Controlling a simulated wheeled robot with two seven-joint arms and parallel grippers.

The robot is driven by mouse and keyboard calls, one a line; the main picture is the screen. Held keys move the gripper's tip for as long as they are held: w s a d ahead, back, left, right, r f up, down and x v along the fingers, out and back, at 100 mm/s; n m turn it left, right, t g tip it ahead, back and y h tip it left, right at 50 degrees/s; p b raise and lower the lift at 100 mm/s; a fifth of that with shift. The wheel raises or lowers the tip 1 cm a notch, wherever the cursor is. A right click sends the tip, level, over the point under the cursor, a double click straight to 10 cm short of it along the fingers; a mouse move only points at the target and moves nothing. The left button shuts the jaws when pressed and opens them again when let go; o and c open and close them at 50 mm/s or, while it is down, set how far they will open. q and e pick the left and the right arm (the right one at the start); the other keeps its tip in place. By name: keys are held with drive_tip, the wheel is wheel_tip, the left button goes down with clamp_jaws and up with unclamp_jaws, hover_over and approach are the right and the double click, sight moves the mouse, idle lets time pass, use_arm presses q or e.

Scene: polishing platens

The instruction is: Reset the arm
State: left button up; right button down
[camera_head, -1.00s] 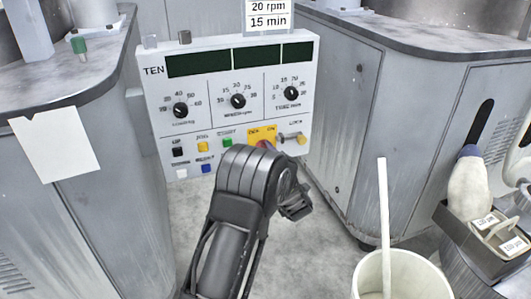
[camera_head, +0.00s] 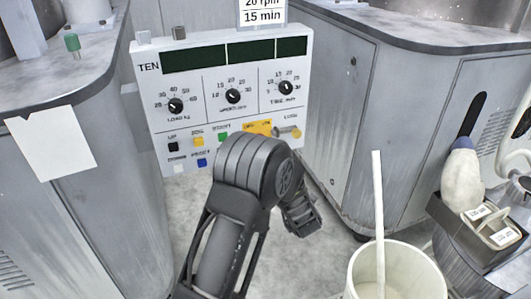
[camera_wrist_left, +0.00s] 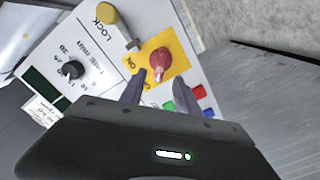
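The white control panel (camera_head: 215,110) stands between two grey cabinets, with dark displays, three dials and several coloured buttons. Its yellow plate (camera_head: 258,127) is partly covered by my left arm in the head view. In the left wrist view, the red knob (camera_wrist_left: 160,62) shows on the yellow plate, beyond my fingers. My left gripper (camera_wrist_left: 168,86) has its two fingers spread with nothing held between them. In the head view the left gripper (camera_head: 302,215) hangs below the panel's lower right corner, partly hidden by its wrist. My right gripper is not in view.
A cream bucket (camera_head: 437,279) with a white stick (camera_head: 378,205) stands at lower right. Beside it is a dark caddy (camera_head: 455,232) with a pale bottle (camera_head: 462,176). The left cabinet (camera_head: 95,215) and right cabinet (camera_head: 335,120) flank the panel.

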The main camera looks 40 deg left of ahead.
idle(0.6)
use_arm(q)
drive_tip(key=w+d+f+m+t+h, duration=0.1)
drive_tip(key=w+d+f+m+h, duration=0.1)
drive_tip(key=d+f+m+h, duration=0.6)
drive_tip(key=s+d+f+m+g+h, duration=0.1)
drive_tip(key=s+d+f+m+h, duration=0.15)
drive_tip(key=d+f, duration=0.4)
drive_tip(key=s+d+f+m+g+h, duration=0.1)
drive_tip(key=s+d+f+m+h, duration=0.1)
drive_tip(key=s+d+f, duration=0.45)
drive_tip(key=s+d+f+m+g+h, duration=0.25)
drive_tip(key=s+d+f, duration=0.2)
drive_tip(key=s, duration=0.35)
drive_tip(key=s+d+f+m+g+h, duration=0.1)
drive_tip(key=s+d+f+g+h, duration=0.15)
drive_tip(key=s+d, duration=0.4)
drive_tip(key=s+d+f+m+g+h, duration=0.1)
drive_tip(key=s+d+f+m+g, duration=0.3)
drive_tip(key=s, duration=0.6)
wheel_tip(320, 180, up, 26)
drive_tip(key=n+p, duration=0.1)
drive_tip(key=p, duration=2.6)
drive_tip(key=shift+s+r+n, duration=0.2)
drive_tip(key=shift+s+n, duration=0.1)
drive_tip(key=shift+s, duration=0.1)
drive_tip(key=shift+h, duration=0.25)
